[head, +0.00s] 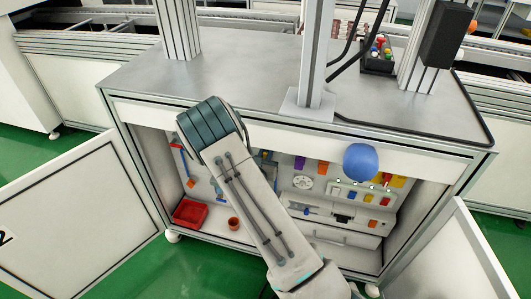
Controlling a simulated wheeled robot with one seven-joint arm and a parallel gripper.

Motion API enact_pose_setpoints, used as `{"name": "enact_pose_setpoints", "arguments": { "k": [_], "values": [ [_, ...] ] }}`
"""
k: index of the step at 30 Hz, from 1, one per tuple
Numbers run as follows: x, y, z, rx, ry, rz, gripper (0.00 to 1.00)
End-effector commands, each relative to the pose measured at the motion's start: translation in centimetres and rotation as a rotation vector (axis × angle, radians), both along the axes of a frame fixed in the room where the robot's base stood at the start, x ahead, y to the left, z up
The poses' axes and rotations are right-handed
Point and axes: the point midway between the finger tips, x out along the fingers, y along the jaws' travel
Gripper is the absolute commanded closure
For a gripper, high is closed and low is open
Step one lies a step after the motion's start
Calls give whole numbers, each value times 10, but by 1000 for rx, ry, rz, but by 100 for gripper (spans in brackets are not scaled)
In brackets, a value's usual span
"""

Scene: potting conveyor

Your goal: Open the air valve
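My arm (262,210) reaches up from the bottom edge across the cabinet opening and bends at a dark ribbed joint (212,130). My gripper does not show; the arm hides what lies behind it. The air valve cannot be picked out with certainty. A small red part with a pale metal piece (387,181) sits in front of a yellow part at the upper right of the cabinet interior and may be a valve handle. A blue ball (360,162) shows just left of it, overlapping the cabinet's upper opening.
The cabinet (205,64) stands open, with a left door (70,210) and a right door (455,255) swung outward. A post (314,60) rises from the top. Green floor is clear at left.

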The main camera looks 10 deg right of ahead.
Motion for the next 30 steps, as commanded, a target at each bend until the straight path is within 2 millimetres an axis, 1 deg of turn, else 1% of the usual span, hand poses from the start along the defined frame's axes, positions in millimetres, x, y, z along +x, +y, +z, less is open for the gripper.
{"name": "enact_pose_setpoints", "arguments": {
  "k": [14, 15, 16, 17, 26, 30],
  "values": [
    [-1, 0, -1, 13, -3, 1, 100],
    [-1, 0, -1, 13, -3, 1, 78],
    [-1, 0, -1, 13, -3, 0, 70],
    [-1, 0, -1, 13, -4, 0, 65],
    [-2, 0, 0, 11, -4, 0, 65],
    [-12, 7, 0, 12, -2, 1, 65]
  ]
}}
